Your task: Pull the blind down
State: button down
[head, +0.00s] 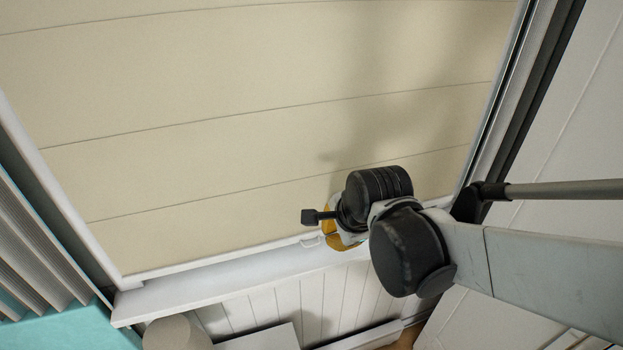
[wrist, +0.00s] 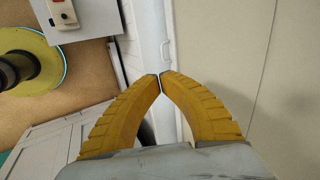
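The cream blind (head: 260,120) with horizontal seams covers nearly the whole window. Its pale bottom rail (head: 215,263) lies close above the white sill. A small white loop handle (head: 310,241) sits on the rail, just left of my gripper (head: 335,230). My arm hides part of the blind's lower right. In the wrist view, the blind (wrist: 245,60) fills the right side and the handle (wrist: 165,53) shows just beyond my fingertips. My gripper's yellow fingers (wrist: 159,82) meet at the tips, with nothing visible between them. The handle looks apart from the tips.
The white sill (head: 190,288) runs beneath the blind, above a panelled wall (head: 290,306). A window frame (head: 515,75) stands at right. Pleated grey material (head: 35,245) and a teal surface (head: 75,328) are at left. A round yellow-and-black object (wrist: 25,65) shows in the wrist view.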

jog(key=b+x, duration=0.4)
jog(key=x, duration=1)
jog(key=shift+r, duration=0.1)
notch_tip(320, 180, down, 5)
jog(key=b, duration=0.5)
jog(key=shift+s, duration=0.1)
